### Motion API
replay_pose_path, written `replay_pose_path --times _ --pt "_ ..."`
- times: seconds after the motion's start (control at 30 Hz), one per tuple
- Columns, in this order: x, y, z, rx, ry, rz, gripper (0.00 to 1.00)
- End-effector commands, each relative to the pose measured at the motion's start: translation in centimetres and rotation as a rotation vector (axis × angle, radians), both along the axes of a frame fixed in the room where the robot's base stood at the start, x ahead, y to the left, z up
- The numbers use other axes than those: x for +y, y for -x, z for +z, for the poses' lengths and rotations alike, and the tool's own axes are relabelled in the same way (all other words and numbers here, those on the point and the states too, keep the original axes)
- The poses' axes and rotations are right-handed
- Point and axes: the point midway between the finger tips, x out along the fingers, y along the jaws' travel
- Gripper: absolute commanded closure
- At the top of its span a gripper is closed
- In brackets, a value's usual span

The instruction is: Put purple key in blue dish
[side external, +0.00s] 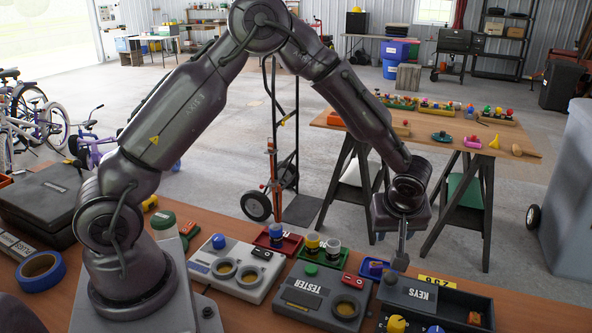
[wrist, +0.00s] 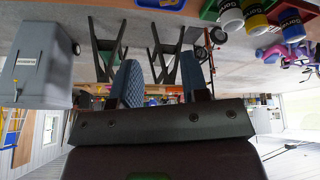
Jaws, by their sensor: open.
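My gripper (side external: 401,258) points down above the workbench at the dark KEYS box (side external: 411,293), close behind its lid. In the wrist view my gripper (wrist: 162,88) shows two fingers apart with nothing between them. The small blue dish (side external: 374,269) sits on the bench just left of the gripper, behind the box. A blue patch at the top edge of the wrist view may be this dish, but it is cut off. I cannot make out a purple key in either view. The inside of the KEYS box is only partly visible.
A TESTER box (side external: 322,296) and a pale button panel (side external: 237,269) stand left of the KEYS box. Paint cups (side external: 312,244) stand in shallow trays behind them. A yellow number tag (side external: 437,281) lies behind the box. A grey bin (side external: 572,200) stands beyond the bench at right.

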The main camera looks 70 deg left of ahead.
Motion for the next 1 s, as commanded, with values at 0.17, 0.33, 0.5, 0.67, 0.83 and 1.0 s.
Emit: replay_pose_path --times 0.17,0.33,0.5,0.67,0.83,1.0 --pt "-0.1 -3.3 8.8 -0.343 -0.025 -0.206 0.59" --pt "-2.8 -2.2 18.5 -0.616 0.003 -0.545 0.59" --pt "-5.4 4.0 23.9 -0.652 0.039 -0.882 0.59" --pt "-5.4 12.4 24.6 -0.488 0.037 -1.109 0.59" --pt "-2.4 20.4 22.8 -0.235 -0.017 -1.181 0.59" --pt "0.4 24.9 21.5 -0.070 -0.070 -1.155 0.59"
